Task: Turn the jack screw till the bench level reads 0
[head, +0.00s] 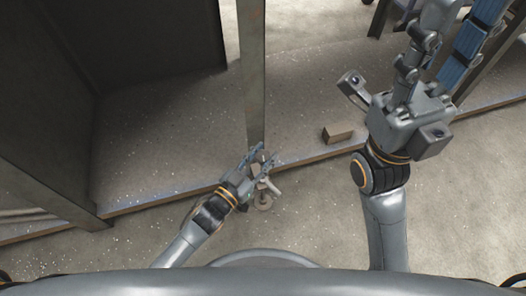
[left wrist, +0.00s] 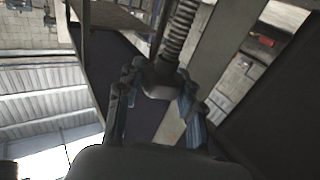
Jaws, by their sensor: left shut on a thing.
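The jack screw shows in the left wrist view as a threaded rod (left wrist: 178,38) with a dark block-like head (left wrist: 160,84) at its end. My left gripper (left wrist: 157,96) has its fingers on both sides of that head and is shut on it. In the head view, my left gripper (head: 258,162) is low at the middle, by the foot of a flat post; a small round plate (head: 264,203) and a pale bar show beside it. My right gripper (head: 432,48) is large at the upper right, its fingertips cut off by the frame. I cannot make out a level reading.
A small brown block (head: 338,132) lies near the edge of a speckled grey slab (head: 160,150). The tall flat post (head: 251,70) rises behind my left gripper. A dark panel (head: 50,130) stands at the left. Open floor (head: 320,215) lies between my arms.

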